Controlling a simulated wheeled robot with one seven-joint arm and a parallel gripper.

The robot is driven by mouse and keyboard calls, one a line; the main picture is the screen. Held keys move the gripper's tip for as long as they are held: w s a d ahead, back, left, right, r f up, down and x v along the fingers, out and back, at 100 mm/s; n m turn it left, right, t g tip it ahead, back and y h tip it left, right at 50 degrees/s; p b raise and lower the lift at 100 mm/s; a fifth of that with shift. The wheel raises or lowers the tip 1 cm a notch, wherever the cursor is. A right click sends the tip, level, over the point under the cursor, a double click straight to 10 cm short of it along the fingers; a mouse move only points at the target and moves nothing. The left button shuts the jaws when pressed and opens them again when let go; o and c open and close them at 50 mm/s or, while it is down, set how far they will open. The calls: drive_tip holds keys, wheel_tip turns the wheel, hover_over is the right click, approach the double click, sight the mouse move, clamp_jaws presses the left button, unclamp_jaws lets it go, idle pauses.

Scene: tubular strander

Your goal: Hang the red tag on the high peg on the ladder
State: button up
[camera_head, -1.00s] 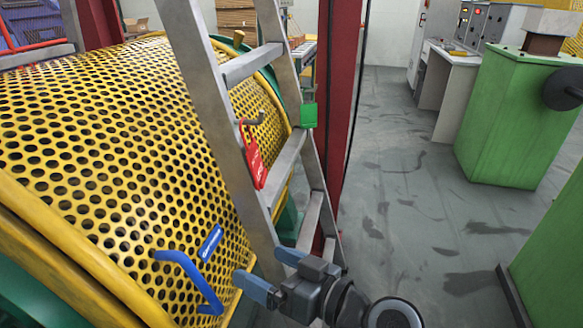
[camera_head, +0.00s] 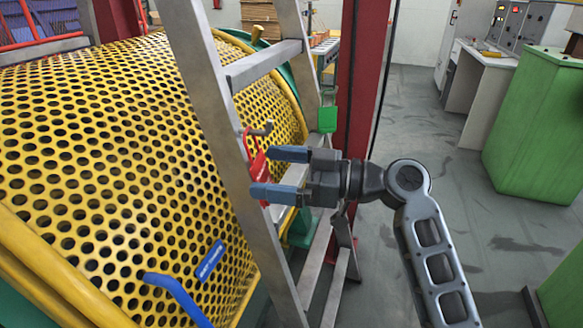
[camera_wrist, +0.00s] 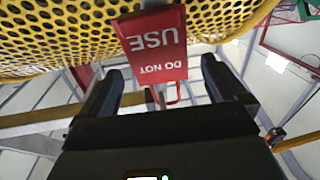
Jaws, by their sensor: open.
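The red tag (camera_head: 258,167) hangs by its red loop (camera_head: 247,140) at the ladder's left rail, by a short grey peg (camera_head: 262,129) with an upturned tip. Whether this is the high peg I cannot tell. My gripper (camera_head: 270,172) is open at the tag, its blue fingertips near the left rail, one higher than the other. The upper finger covers part of the tag. In the wrist view the tag (camera_wrist: 155,45) shows upside-down "DO NOT USE" lettering and lies between and beyond the fingertips. No contact is clear.
The ladder (camera_head: 222,150) leans before a yellow perforated guard (camera_head: 110,150). A green tag (camera_head: 327,118) is at its right rail. A blue handle (camera_head: 180,298) and blue label (camera_head: 210,260) are low on the guard.

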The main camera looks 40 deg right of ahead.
sight(246, 156)
drive_tip(key=shift+p+x, duration=0.5)
drive_tip(key=shift+x, duration=1.85)
drive_tip(key=shift+c, duration=0.5)
drive_tip(key=c, duration=0.9)
drive_tip(key=shift+r+p, duration=0.6)
drive_tip(key=shift+r, duration=0.7)
drive_tip(key=shift+c, duration=0.2)
drive_tip(key=shift+s+d, duration=0.1)
drive_tip(key=s+a+b+v, duration=0.1)
drive_tip(key=b+v, duration=0.2)
drive_tip(key=v, duration=0.5)
drive_tip(key=shift+s+d, duration=0.2)
drive_tip(key=shift+d, duration=0.05)
